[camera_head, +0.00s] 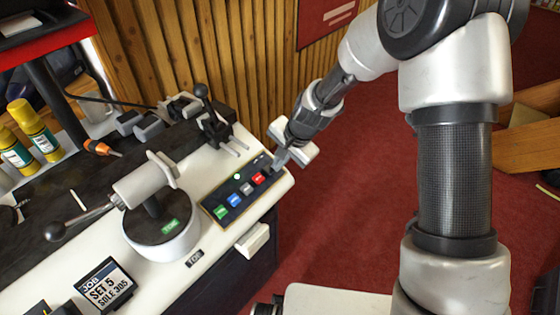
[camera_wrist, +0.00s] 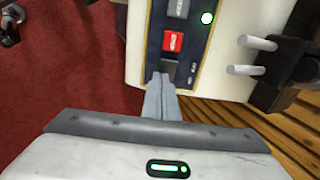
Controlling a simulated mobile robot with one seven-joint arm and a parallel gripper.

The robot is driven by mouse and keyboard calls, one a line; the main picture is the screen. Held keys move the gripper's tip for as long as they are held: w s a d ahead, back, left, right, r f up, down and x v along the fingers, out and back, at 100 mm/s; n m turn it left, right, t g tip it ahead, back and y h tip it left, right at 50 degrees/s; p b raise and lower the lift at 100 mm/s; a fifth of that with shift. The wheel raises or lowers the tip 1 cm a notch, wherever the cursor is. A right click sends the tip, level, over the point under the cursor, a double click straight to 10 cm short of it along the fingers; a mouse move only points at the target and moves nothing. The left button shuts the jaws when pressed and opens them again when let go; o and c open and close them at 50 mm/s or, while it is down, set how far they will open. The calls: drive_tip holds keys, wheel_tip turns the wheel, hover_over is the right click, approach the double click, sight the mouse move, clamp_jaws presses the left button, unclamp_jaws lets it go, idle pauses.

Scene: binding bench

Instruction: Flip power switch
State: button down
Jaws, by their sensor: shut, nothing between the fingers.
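A dark control panel (camera_head: 228,188) lies on the right end of the white bench, with coloured buttons in a row and a lit green lamp (camera_head: 237,176). In the wrist view a dark rocker-like switch (camera_wrist: 169,63) sits at the panel's near end, just below the red button (camera_wrist: 173,41); it appears to be the power switch, though its label is too small to read. My gripper (camera_wrist: 160,80) is shut and empty. Its fingertips are at the near edge of the dark switch; I cannot tell whether they touch it. In the head view my gripper (camera_head: 279,160) partly hides that end of the panel.
A black lever fixture (camera_head: 212,125) with two metal pins stands just behind the panel. A round white base (camera_head: 160,235) with a lever clamp stands left of it. Red carpeted floor (camera_head: 330,220) is clear beyond the bench's right edge.

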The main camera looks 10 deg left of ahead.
drive_tip(key=shift+w+d+r, duration=0.1)
drive_tip(key=shift+r, duration=0.2)
drive_tip(key=w+d+p+v, duration=0.1)
drive_tip(key=w+p+v, duration=0.1)
drive_tip(key=v, duration=1.1)
drive_tip(key=shift+d+p, duration=0.2)
drive_tip(key=shift+p, duration=0.6)
drive_tip(key=shift+r, duration=0.15)
drive_tip(key=s+d+r+n+t+h+p, duration=0.15)
drive_tip(key=s+d+r+p, duration=0.25)
drive_tip(key=s+d+r, duration=0.55)
drive_tip(key=s+d+r+n+t+h+p, duration=0.1)
drive_tip(key=s+d+r+n+p, duration=0.3)
drive_tip(key=r, duration=1.1)
drive_tip(key=s+d+r+h+p, duration=0.1)
drive_tip(key=s+d+r+p, duration=0.3)
drive_tip(key=s, duration=0.6)
drive_tip(key=shift+s+d+r+n+t, duration=0.2)
drive_tip(key=shift+d+r+n+t, duration=0.15)
drive_tip(key=shift+d+r, duration=0.4)
